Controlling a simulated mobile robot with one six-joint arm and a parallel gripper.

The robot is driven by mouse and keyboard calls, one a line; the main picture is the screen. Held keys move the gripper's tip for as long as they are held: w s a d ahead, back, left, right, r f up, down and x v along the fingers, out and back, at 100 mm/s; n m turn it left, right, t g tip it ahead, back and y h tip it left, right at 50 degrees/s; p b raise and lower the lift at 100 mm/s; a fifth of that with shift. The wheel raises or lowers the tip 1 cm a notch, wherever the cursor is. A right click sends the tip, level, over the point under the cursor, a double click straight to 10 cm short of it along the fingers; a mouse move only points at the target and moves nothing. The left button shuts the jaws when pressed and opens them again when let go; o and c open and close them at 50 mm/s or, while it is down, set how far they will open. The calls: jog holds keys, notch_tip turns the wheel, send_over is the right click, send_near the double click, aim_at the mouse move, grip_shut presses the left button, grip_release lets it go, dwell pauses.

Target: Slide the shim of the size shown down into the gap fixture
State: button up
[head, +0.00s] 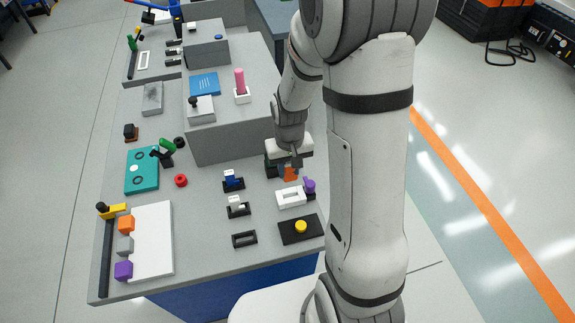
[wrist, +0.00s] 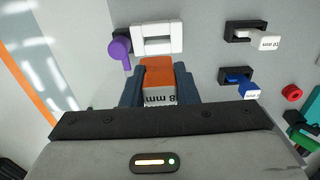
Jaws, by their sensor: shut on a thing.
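My gripper (head: 287,172) is shut on an orange shim (wrist: 157,72). The shim has a white part lettered "8 mm" and sits between the two dark fingers in the wrist view. In the head view a bit of orange shows below my gripper. The white gap fixture (head: 291,198) has a slot in its middle and lies just in front of my gripper. It also shows beyond the shim in the wrist view (wrist: 153,38). The shim is outside the slot; whether it touches the fixture's edge cannot be told. A purple knobbed piece (wrist: 119,48) stands beside the fixture.
Black holders carry a blue shim (head: 232,180) and a white shim (head: 237,205); another holder (head: 245,239) is empty. A black plate with a yellow button (head: 301,227) lies near the table corner. A raised grey block (head: 235,138) stands behind. A red ring (head: 181,180) lies left.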

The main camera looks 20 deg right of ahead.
aim_at(289, 176)
jog(key=shift+s+f, duration=0.1)
jog(key=shift+f+b, duration=0.25)
jog(key=shift+b, duration=0.15)
jog(key=shift+f+b, duration=2.05)
jog(key=shift+f, duration=0.4)
jog(key=shift+f+b, duration=0.25)
jog(key=shift+b, duration=0.1)
jog(key=shift+f+b, duration=0.3)
jog(key=shift+f, duration=0.05)
jog(key=shift+f+b, duration=1.3)
jog(key=shift+f, duration=0.25)
jog(key=o, duration=1.5)
jog(key=shift+a, duration=0.1)
